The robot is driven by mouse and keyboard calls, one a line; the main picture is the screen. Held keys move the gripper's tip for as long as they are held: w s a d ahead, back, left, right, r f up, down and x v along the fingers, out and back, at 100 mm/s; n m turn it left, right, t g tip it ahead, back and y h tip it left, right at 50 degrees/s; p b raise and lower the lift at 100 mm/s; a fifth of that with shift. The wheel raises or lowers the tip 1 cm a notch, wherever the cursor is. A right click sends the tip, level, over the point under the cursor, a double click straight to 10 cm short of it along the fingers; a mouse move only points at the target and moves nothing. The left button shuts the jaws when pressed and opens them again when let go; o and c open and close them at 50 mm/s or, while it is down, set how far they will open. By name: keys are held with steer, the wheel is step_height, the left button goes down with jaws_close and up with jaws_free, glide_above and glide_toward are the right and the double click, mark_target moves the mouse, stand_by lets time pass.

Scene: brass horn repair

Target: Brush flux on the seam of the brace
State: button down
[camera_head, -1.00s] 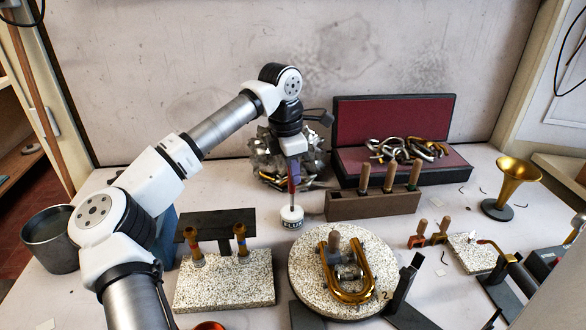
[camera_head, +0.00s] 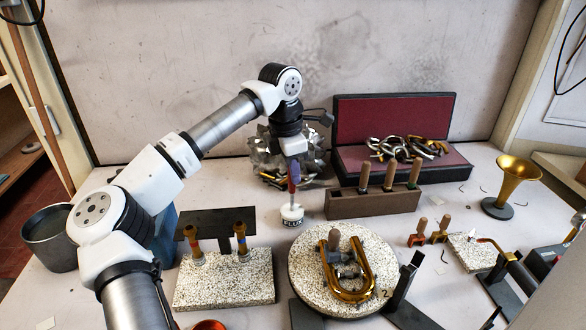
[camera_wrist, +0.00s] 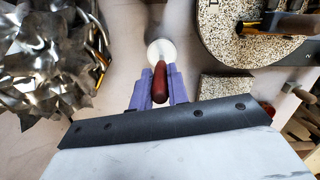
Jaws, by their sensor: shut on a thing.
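My gripper (camera_wrist: 160,88), with purple fingers, is shut on the red handle of a brush (camera_wrist: 160,81). The brush (camera_head: 291,186) hangs upright over the small white jar (camera_head: 291,213), with its lower end at or in the jar's mouth; I cannot tell how deep. The jar also shows behind the handle in the wrist view (camera_wrist: 167,46). A U-shaped brass tube (camera_head: 367,262) lies on a round speckled board (camera_head: 305,262). A small metal piece, perhaps the brace (camera_head: 347,270), sits between its legs. Its seam is too small to make out.
A speckled block (camera_head: 225,287) with two upright pieces and a dark plate stands left of the round board. Behind the jar is a crumpled metallic heap (camera_head: 290,152). A wooden rack (camera_head: 372,204) of handled tools and an open red-lined case (camera_head: 395,120) stand behind right.

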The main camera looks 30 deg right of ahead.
stand_by(0.3)
steer(key=shift+r+p, duration=2.65)
steer(key=shift+r, duration=0.85)
steer(key=shift+f, duration=0.1)
